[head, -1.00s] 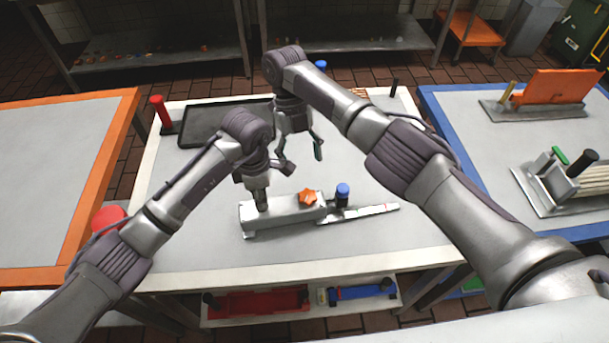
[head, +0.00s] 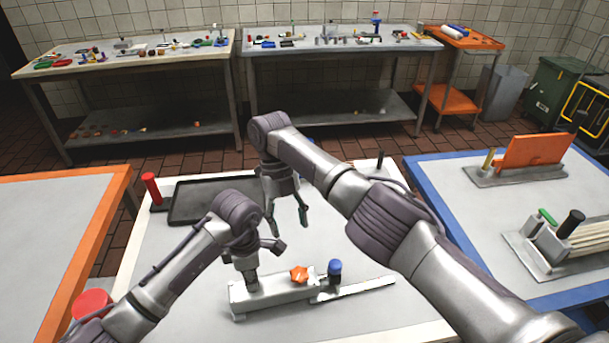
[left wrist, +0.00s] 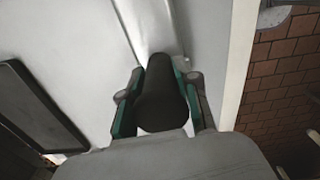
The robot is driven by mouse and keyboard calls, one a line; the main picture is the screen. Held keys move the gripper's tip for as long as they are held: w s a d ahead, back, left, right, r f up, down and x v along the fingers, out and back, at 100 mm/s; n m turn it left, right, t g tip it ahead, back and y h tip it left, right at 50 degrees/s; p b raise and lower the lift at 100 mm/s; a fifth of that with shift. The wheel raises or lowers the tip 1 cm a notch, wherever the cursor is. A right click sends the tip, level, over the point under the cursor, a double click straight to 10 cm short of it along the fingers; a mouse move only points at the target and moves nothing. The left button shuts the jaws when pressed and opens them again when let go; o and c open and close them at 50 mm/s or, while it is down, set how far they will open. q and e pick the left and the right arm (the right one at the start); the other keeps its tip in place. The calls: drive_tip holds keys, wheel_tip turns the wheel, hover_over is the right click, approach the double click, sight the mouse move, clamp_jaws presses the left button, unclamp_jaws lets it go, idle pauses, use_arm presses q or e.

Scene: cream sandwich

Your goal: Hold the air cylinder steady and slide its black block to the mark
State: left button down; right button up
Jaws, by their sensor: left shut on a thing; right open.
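The air cylinder is a long light-grey body (head: 275,292) with an orange star knob (head: 299,274) on top, lying near the front of the middle table. A flat rail (head: 362,288) runs out from its right end. The black block (head: 335,281), topped by a blue knob, stands on the rail close to the body. My left gripper (head: 251,284) points down at the body's left part. In the left wrist view it (left wrist: 160,95) is shut on a dark rounded grip (left wrist: 160,105). My right gripper (head: 287,217) is open and empty, above the table behind the cylinder. I cannot make out the mark.
A black tray (head: 202,200) and a red-topped post (head: 151,187) are at the table's back left. An orange-edged table (head: 60,210) is on the left. A blue-edged table (head: 440,185) with fixtures is on the right. The tabletop around the cylinder is clear.

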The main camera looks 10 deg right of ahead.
wheel_tip(320, 180, down, 6)
drive_tip(key=s+a+m+y, duration=0.1)
drive_tip(key=a+m+y, duration=0.1)
drive_tip(key=m+y, duration=0.3)
drive_tip(key=m+t+y, duration=0.8)
drive_tip(key=m+t, duration=0.3)
drive_tip(key=m, duration=1.1)
approach(340, 265)
drive_tip(key=x, duration=1.1)
drive_tip(key=shift+a, duration=0.1)
clamp_jaws()
